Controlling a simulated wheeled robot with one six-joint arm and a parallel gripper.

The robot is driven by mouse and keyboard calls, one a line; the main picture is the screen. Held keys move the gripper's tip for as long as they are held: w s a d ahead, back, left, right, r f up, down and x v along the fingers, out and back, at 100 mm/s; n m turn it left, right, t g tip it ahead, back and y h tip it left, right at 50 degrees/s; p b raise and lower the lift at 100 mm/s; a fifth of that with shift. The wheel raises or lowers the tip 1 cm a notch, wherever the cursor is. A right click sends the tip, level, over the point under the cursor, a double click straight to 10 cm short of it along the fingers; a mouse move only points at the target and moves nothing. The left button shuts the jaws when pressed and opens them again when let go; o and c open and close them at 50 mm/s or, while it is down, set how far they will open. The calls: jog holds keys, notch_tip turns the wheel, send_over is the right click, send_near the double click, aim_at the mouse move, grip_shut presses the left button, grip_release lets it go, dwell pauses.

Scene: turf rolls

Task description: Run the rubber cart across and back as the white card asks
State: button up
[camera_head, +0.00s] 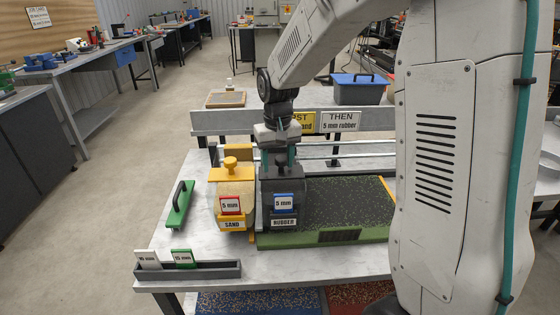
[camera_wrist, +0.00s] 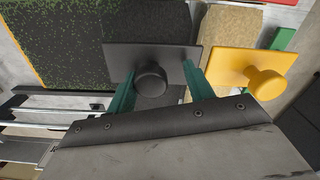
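The black rubber cart (camera_head: 283,199) stands at the left end of the green turf strip (camera_head: 350,206), which is speckled with dark granules. It has a blue-edged "5 mm" tag and a RUBBER label. My gripper (camera_head: 278,155) is low over this cart. In the wrist view its teal fingers (camera_wrist: 160,78) stand apart on either side of the cart's black knob (camera_wrist: 151,81), with a gap on the right. The white card (camera_head: 341,121) on the back rail reads "THEN 5 mm rubber". A yellow card (camera_head: 303,122) beside it is partly hidden by my arm.
The yellow sand cart (camera_head: 231,174), with its knob and a red-edged "5 mm" tag, stands close to the left of the rubber cart. A green-handled tool (camera_head: 179,204) lies further left. A dark tag rack (camera_head: 187,270) is at the front left. A blue-lidded box (camera_head: 358,88) stands behind the rail.

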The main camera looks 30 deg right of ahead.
jog(key=shift+s+d, duration=0.1)
jog(key=shift+d, duration=0.15)
notch_tip(320, 180, up, 8)
jog(key=shift+f, duration=0.1)
jog(key=shift+a, duration=0.1)
dwell(0.3)
